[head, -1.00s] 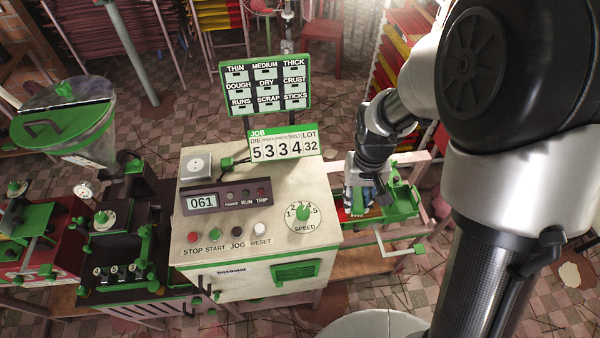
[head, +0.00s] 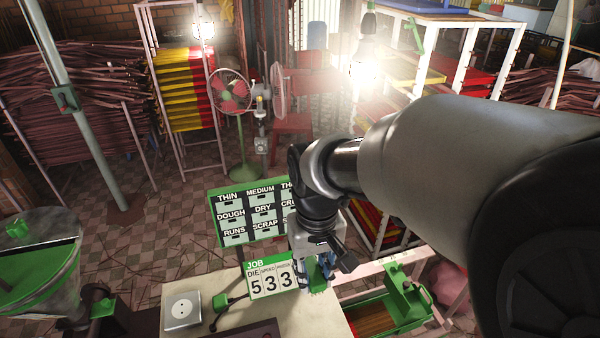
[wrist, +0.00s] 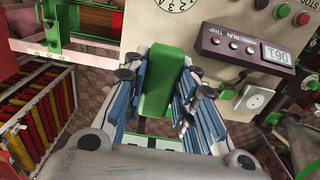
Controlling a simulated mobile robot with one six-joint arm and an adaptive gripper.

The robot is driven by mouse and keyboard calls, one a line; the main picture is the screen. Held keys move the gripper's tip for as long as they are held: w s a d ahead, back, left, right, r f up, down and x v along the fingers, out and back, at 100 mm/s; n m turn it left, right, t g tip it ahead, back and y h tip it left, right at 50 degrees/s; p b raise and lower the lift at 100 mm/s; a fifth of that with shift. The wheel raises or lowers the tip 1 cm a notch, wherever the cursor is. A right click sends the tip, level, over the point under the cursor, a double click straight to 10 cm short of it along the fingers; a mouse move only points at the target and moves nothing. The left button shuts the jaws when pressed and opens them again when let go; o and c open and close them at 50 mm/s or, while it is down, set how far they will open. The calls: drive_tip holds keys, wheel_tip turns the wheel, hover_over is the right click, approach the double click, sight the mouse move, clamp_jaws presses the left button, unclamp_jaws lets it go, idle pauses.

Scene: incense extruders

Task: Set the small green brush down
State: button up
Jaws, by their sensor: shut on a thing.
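My gripper (head: 314,276) is shut on the small green brush (wrist: 158,80), which shows as a green block between the blue-padded fingers in the wrist view. In the head view a green bit of the brush (head: 319,277) shows between the fingers. The gripper (wrist: 156,95) hangs near the right edge of the cream control cabinet (head: 228,318), just right of the JOB number sign (head: 270,280). I cannot tell its height above the cabinet. The brush's bristles are not clearly visible.
A green-framed tray section (head: 412,308) lies right of the cabinet. A label board (head: 250,215) stands behind the JOB sign. A socket box (head: 181,311) sits on the cabinet. Fans (head: 232,90), racks and a red chair (head: 292,123) stand farther back.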

sight(311, 320)
wheel_tip(311, 320, down, 17)
drive_tip(key=b, duration=0.3)
drive_tip(key=shift+d+r, duration=0.1)
drive_tip(key=shift+r, duration=0.05)
drive_tip(key=shift+f+b, duration=0.25)
drive_tip(key=shift+b, duration=0.05)
drive_tip(key=o, duration=1)
drive_tip(key=shift+r, duration=0.1)
